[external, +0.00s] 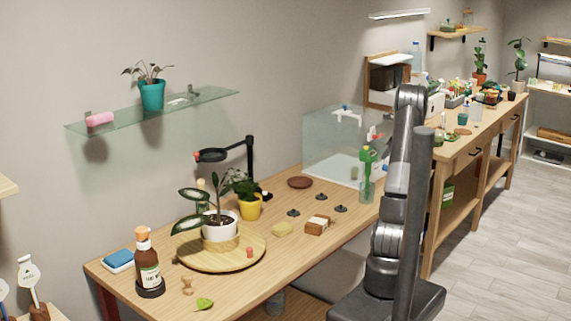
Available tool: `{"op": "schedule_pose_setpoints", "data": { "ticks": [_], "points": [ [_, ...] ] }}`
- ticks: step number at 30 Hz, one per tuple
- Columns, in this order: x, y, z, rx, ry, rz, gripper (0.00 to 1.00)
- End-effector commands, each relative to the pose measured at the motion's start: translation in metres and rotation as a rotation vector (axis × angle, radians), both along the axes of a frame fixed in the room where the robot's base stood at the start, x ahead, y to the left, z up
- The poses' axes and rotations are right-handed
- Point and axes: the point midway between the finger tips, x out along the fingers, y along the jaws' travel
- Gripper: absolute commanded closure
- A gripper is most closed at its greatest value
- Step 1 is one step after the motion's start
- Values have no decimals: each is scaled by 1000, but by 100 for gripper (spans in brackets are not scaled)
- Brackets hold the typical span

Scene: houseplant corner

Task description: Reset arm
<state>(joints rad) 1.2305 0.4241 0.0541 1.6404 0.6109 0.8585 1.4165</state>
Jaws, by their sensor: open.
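My arm (396,185) rises folded and upright above my dark base at the right front of the workbench. My gripper cannot be made out in the external view; the arm's links and the dark upright post seem to hide it. No object is seen held by the arm.
The workbench (330,238) holds a potted plant on a round wooden board (185,262), a brown bottle (147,262), a yellow pot (249,207) and a green spray bottle (366,185) close to my arm. A glass shelf (200,103) hangs above. Floor (500,240) at right is clear.

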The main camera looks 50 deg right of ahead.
Motion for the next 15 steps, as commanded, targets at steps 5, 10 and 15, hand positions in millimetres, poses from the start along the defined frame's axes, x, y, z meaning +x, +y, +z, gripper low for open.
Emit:
{"op": "schedule_pose_setpoints", "data": {
  "ticks": [5, 10, 15],
  "points": [
    [-10, 43, 26, -262, 112, 160, 52],
    [-22, 81, 47, -503, 210, 318, 52],
    [-32, 119, 64, -721, 292, 473, 52]
  ]
}}
